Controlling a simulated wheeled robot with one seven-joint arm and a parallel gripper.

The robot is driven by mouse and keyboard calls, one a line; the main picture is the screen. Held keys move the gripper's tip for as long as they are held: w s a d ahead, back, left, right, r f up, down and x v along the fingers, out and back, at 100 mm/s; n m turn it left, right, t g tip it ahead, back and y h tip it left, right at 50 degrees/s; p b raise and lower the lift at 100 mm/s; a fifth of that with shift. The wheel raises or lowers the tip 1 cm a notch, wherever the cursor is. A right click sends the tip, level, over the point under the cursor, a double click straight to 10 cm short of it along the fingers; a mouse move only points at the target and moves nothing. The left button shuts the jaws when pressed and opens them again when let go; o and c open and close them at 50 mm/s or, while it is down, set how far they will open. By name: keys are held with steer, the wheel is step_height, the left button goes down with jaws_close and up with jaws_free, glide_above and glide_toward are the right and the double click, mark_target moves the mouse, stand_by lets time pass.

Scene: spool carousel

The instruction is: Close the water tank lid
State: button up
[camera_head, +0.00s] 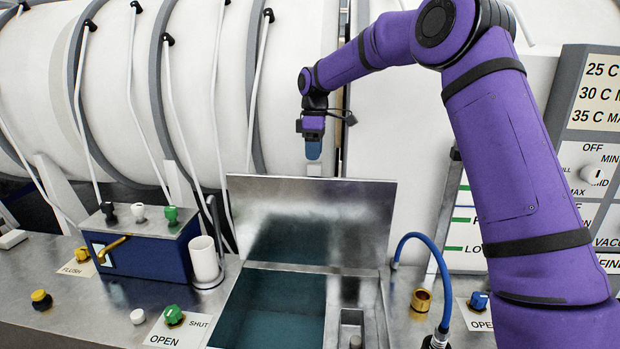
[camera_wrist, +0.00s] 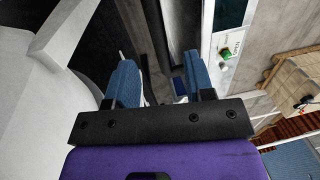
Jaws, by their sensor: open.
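The water tank lid (camera_head: 318,222) is a shiny flat metal panel. It stands raised, almost upright, at the back of the tank opening. The tank (camera_head: 268,305) is uncovered and dark teal inside.
A blue valve box (camera_head: 140,255) and a white cup (camera_head: 206,262) stand left of the tank. A blue hose (camera_head: 410,236) arches at its right. Green knob (camera_head: 173,314) is in front. A large white ribbed cylinder (camera_head: 110,90) fills the back.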

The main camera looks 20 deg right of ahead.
mark_target(313, 177)
steer(key=shift+s+a+f, duration=0.15)
steer(key=shift+f, duration=1.85)
steer(key=shift+s+a+f, duration=0.1)
steer(key=shift+f, duration=1.85)
jaws_close()
